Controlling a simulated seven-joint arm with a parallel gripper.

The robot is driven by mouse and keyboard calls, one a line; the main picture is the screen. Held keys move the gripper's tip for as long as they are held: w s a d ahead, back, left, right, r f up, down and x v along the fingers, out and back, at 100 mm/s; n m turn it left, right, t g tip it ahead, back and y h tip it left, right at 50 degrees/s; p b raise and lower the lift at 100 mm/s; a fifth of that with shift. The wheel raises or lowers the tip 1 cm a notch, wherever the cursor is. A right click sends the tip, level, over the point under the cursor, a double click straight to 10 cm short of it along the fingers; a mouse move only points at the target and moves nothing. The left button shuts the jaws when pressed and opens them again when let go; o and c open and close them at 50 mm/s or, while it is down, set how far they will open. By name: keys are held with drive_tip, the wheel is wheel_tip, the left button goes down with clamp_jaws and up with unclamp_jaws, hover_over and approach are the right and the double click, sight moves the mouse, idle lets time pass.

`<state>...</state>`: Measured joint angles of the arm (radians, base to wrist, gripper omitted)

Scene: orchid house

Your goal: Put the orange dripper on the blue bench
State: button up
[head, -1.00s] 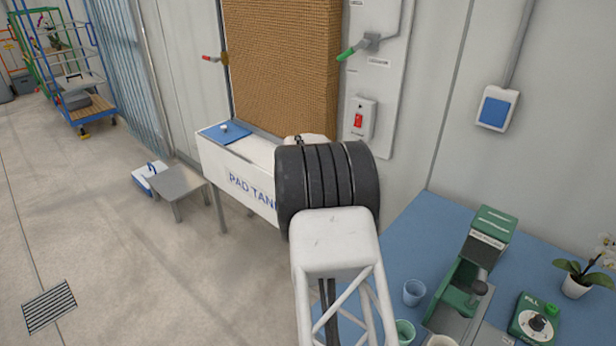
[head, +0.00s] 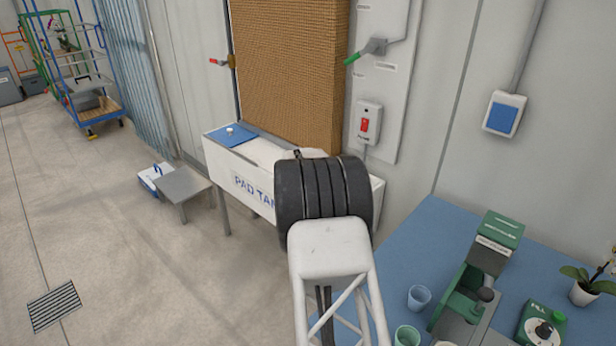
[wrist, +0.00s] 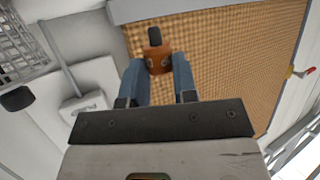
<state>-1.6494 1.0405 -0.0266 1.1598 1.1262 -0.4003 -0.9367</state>
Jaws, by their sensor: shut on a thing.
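The orange dripper (wrist: 159,61), with a black top, sits between the two blue fingers of my gripper (wrist: 158,72) in the wrist view. The fingers are shut on it and hold it in the air, with the brown pad wall behind. In the head view my own arm hides the gripper and the dripper. The blue bench (head: 432,236) stands at the lower right of the head view, to the right of my arm; its front part is cut off by the frame.
On the bench are a green-and-grey machine (head: 480,268), a blue cup (head: 419,298), a green cup (head: 406,336), a fill control box (head: 540,325) and a potted orchid (head: 584,293). The white pad tank (head: 225,165) stands left of the bench. A low grey table (head: 183,186) is farther left.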

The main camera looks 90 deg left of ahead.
drive_tip(key=shift+f, duration=0.2)
drive_tip(key=shift+f, duration=1.9)
drive_tip(key=shift+f, duration=0.2)
drive_tip(key=o, duration=0.9)
drive_tip(key=shift+r, duration=0.1)
drive_tip(key=shift+r, duration=0.1)
drive_tip(key=shift+v, duration=2)
